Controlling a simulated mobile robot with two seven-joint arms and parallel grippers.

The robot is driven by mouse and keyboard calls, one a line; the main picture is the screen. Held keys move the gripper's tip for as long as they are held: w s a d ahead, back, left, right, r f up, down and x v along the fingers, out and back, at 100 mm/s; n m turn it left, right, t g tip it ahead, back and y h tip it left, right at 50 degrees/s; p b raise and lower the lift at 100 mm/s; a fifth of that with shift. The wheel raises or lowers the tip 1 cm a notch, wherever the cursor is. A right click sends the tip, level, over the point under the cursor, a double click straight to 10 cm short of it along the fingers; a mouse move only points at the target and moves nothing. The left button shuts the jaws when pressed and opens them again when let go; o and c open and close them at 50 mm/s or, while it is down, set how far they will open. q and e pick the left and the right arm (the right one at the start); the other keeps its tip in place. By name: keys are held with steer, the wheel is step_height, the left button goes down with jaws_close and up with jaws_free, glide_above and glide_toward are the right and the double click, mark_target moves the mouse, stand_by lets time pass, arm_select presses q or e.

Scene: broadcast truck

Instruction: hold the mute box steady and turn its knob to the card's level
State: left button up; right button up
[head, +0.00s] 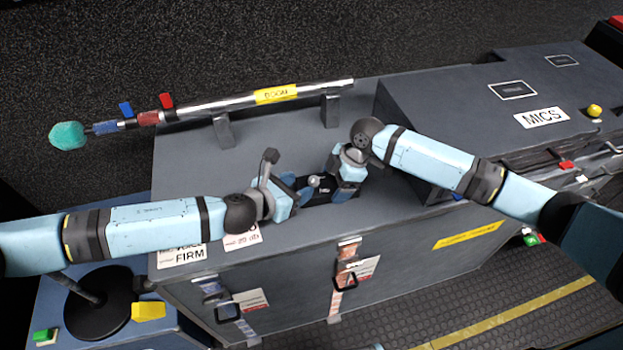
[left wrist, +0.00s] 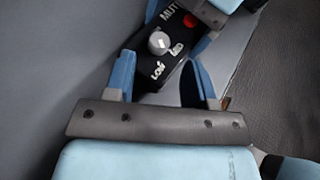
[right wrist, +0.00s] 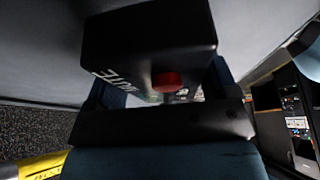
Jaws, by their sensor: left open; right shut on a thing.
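The black mute box (head: 323,190) is on or just above the grey case top, partly covered by both grippers. In the left wrist view its face shows a round grey knob (left wrist: 160,42), a red button (left wrist: 190,20) and the words LOW and MID. My left gripper (head: 298,190) is open; its blue fingers (left wrist: 160,82) are spread just short of the knob. My right gripper (head: 345,185) is shut on the box (right wrist: 150,45), at its red-button end. A white card (head: 182,256) reading VOICE FIRM and another card (head: 243,239) are partly behind my left arm.
A boom pole (head: 325,88) with a teal tip lies on brackets along the case's back. A raised MICS case (head: 470,105) stands right. Latches (head: 346,275) line the front. A blue surface with a black round base (head: 100,305) is lower left.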

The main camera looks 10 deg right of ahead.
mark_target(313, 180)
arm_select(q)
steer(key=x, duration=0.5)
steer(key=shift+w+d+f, duration=0.1)
steer(key=shift+w+d, duration=0.05)
steer(key=shift+d, duration=0.05)
steer(key=c, duration=0.9)
